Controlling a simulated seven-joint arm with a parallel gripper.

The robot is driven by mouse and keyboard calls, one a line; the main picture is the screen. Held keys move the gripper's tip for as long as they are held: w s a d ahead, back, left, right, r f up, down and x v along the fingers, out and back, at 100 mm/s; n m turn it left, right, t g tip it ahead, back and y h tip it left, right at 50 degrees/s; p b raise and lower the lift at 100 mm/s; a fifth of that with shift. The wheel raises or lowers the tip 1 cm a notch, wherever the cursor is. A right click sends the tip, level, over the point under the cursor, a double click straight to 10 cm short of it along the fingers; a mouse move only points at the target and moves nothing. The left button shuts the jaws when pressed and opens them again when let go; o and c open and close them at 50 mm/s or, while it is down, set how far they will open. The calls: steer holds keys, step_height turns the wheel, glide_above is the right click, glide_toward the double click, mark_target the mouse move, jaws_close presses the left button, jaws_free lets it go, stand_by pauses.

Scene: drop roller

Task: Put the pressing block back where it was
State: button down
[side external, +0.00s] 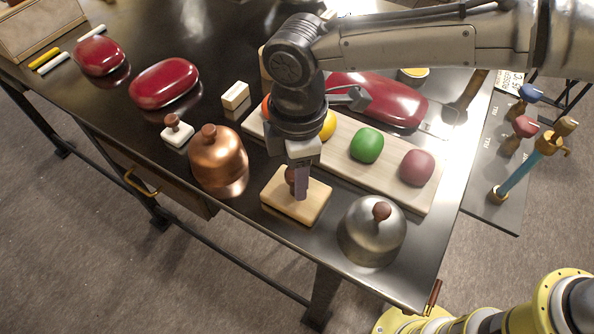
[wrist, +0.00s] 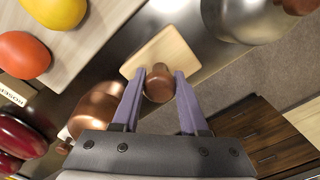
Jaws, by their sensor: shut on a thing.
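The pressing block is a pale wooden board (side external: 312,203) with a brown knob. It lies near the table's front edge, between the copper dome and the silver dome in the side view. My gripper (side external: 298,180) points down over it, with its fingers around the knob. In the wrist view the brown knob (wrist: 159,84) sits between my two purple fingers (wrist: 158,88), and the pale board (wrist: 160,53) shows beyond it. My gripper is shut on the knob. Whether the board touches the table or hangs just above it I cannot tell.
A copper dome (side external: 217,160) stands left of the block and a silver dome (side external: 371,232) right of it. Behind is a long pale board (side external: 338,165) carrying a green lump (side external: 366,145), a mauve lump (side external: 417,167) and others. A small white knobbed block (side external: 177,131) stands farther left.

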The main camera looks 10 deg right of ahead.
steer(key=shift+f, duration=0.1)
steer(key=shift+c, duration=2.2)
jaws_free()
steer(key=shift+f, duration=0.1)
step_height(320, 180, up, 11)
steer(key=shift+r, duration=0.7)
steer(key=shift+d, duration=0.15)
